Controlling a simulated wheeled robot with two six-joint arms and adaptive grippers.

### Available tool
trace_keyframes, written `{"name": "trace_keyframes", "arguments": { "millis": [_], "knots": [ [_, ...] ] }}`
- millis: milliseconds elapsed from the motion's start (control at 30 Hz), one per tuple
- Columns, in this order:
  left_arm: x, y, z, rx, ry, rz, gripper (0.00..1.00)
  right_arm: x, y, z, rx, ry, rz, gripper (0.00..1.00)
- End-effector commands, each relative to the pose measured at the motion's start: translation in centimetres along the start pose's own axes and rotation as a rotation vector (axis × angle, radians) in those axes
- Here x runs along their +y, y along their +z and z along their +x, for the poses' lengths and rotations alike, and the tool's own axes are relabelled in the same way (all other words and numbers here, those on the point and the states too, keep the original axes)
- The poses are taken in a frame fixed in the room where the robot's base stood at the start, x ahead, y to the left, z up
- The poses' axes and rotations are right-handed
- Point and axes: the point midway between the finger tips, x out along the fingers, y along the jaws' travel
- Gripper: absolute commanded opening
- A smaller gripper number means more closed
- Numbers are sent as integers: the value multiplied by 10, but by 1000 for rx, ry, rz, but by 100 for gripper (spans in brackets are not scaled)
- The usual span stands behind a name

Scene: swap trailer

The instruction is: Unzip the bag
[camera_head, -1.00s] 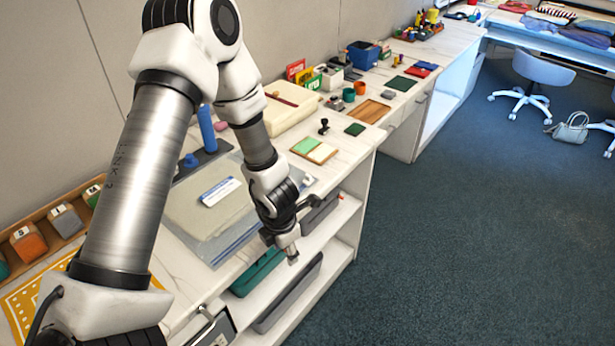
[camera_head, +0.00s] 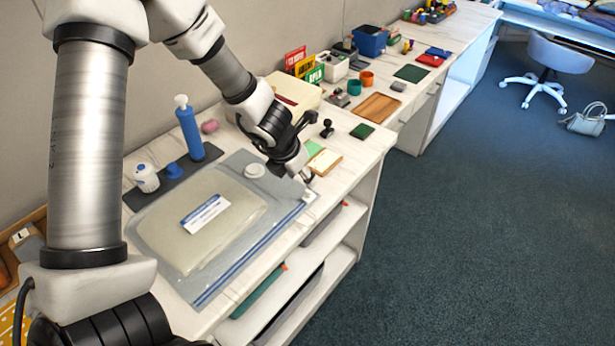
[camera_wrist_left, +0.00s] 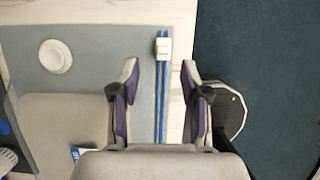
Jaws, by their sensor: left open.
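A flat grey see-through bag (camera_head: 170,232) lies on the counter with a pale folded thing inside. A blue zip strip (camera_head: 242,262) runs along its front edge. A white slider (camera_head: 309,195) sits at the far right end of the strip; it also shows in the left wrist view (camera_wrist_left: 163,47). My left gripper (camera_head: 306,177) is above that end of the bag. In the left wrist view, my left gripper (camera_wrist_left: 160,76) is open and empty. Its fingers straddle the strip, with the slider just beyond the fingertips. My right gripper is not in view.
A round white valve (camera_head: 254,170) is on the bag's back right. A blue pump (camera_head: 189,130) and a white bottle (camera_head: 146,178) stand behind it. A green-and-cream notepad (camera_head: 324,163) and a stamp (camera_head: 327,129) lie beyond the gripper. Open shelves are below the counter's front edge.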

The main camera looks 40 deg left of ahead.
Motion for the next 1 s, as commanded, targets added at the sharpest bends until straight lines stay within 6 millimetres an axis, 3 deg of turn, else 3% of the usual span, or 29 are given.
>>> {"name": "trace_keyframes", "arguments": {
  "millis": [100, 300, 633, 667, 767, 800, 1000],
  "knots": [
    [0, -4, 28, 3, 1, 2, 46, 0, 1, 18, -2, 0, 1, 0],
    [0, -3, 64, 2, 1, 2, 46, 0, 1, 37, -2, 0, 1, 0],
    [0, -1, 70, 1, 0, 1, 46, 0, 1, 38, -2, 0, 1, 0],
    [0, -1, 70, 1, 0, 0, 42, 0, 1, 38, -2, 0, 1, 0],
    [0, -1, 70, 2, 0, 0, 7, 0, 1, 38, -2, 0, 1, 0],
    [0, -1, 70, 2, 0, 0, 0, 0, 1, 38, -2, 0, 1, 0],
    [0, -1, 71, 3, 0, 0, 0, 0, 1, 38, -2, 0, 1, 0]
  ]
}}
